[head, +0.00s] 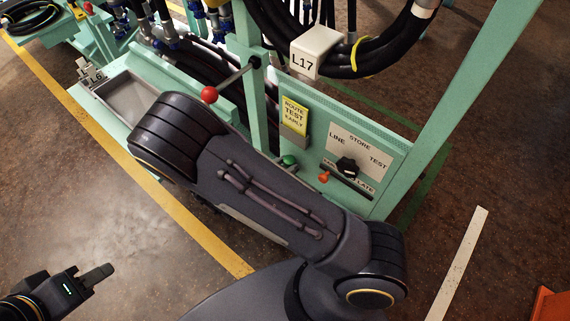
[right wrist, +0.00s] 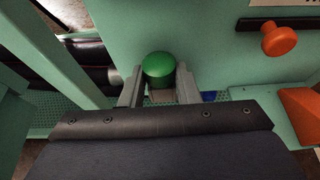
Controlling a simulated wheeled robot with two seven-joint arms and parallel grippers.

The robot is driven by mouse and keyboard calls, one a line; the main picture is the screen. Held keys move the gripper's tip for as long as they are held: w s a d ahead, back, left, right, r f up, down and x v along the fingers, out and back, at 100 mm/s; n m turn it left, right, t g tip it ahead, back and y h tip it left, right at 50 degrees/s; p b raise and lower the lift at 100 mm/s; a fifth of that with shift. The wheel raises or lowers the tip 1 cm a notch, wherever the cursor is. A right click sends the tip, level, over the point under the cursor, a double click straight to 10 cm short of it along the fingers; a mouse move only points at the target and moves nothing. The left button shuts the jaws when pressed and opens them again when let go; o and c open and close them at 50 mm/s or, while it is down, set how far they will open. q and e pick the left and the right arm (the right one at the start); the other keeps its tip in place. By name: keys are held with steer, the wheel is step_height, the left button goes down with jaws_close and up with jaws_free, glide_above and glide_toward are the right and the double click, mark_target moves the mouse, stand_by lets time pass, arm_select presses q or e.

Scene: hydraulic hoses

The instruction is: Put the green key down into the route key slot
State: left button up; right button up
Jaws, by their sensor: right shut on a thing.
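The green key (head: 289,160) shows its round green head beside the front panel in the head view. In the right wrist view the green key (right wrist: 158,66) stands head up between the two fingers of my right gripper (right wrist: 160,88), which is shut on it. Its lower part is mostly hidden. In the head view my right arm covers most of that gripper. I cannot make out the route key slot; the area below the key is hidden. My left gripper (head: 96,277) hangs over the floor at the lower left, far from the key, and its opening is unclear.
A yellow card (head: 294,115) reads ROUTE TEST EARLY. Right of it are a black dial (head: 347,167) marked STORE, LINE, TEST and an orange knob (head: 324,177). A red-ball lever (head: 209,94), green posts and black hoses with an L17 tag (head: 315,50) stand close behind.

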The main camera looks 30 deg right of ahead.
steer(key=o, duration=1)
steer(key=p+v, duration=0.1)
steer(key=v, duration=0.7)
steer(key=shift+w, duration=0.1)
